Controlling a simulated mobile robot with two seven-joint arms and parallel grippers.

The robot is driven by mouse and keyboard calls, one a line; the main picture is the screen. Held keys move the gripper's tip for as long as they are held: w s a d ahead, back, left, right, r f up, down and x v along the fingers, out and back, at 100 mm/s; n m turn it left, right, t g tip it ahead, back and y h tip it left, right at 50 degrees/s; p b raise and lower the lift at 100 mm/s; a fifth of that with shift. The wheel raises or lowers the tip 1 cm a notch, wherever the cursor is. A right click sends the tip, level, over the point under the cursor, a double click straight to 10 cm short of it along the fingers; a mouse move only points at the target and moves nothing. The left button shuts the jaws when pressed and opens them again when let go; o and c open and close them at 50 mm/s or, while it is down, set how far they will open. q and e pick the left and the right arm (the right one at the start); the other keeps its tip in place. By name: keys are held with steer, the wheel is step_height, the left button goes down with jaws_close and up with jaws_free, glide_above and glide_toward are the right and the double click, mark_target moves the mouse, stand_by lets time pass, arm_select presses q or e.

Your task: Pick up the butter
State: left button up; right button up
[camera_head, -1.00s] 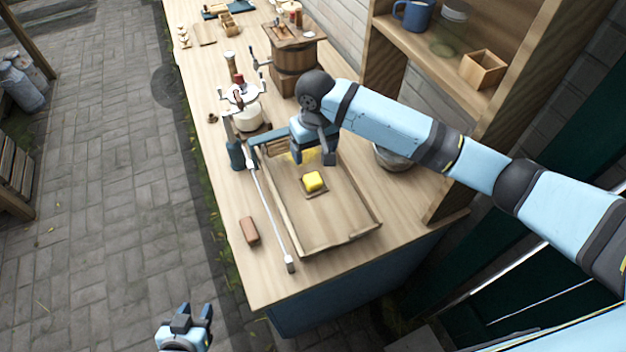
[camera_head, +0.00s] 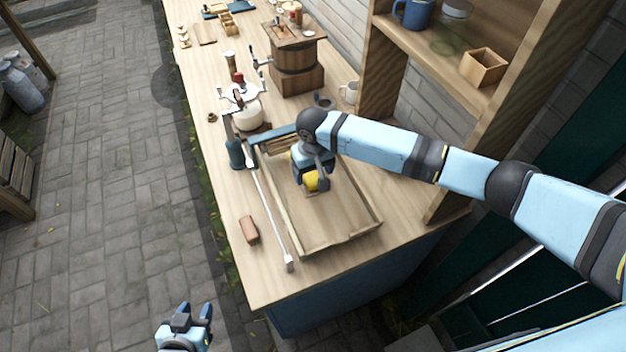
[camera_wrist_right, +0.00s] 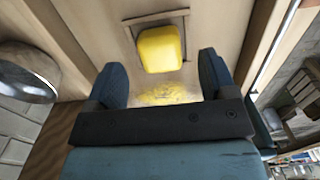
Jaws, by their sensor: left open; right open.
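The butter (camera_head: 311,181) is a yellow block on a small board inside the wooden tray (camera_head: 345,238). In the head view my right gripper partly hides it. In the right wrist view the butter (camera_wrist_right: 160,49) lies just beyond the fingertips, roughly centred between them. My right gripper (camera_wrist_right: 168,72) is open and empty; in the head view the right gripper (camera_head: 318,182) is low over the tray, at the butter. My left gripper (camera_head: 192,310) is open and empty, over the paving beside the table.
A brown block (camera_head: 249,230) and a long metal rod-like tool (camera_head: 272,215) lie left of and along the tray. A white pot (camera_head: 247,117) and a wooden churn (camera_head: 297,75) stand behind. A shelf unit (camera_head: 455,95) rises at the right. A metal bowl (camera_wrist_right: 27,72) is near the right gripper.

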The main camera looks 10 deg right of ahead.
mark_target(313, 177)
step_height(313, 177, down, 2)
steer(key=shift+f+b, duration=0.15)
steer(key=shift+b, duration=0.5)
steer(key=shift+f+b, duration=0.35)
steer(key=shift+b, duration=0.15)
steer(key=shift+r, duration=0.15)
steer(key=c, duration=0.9)
steer(key=shift+c, duration=0.5)
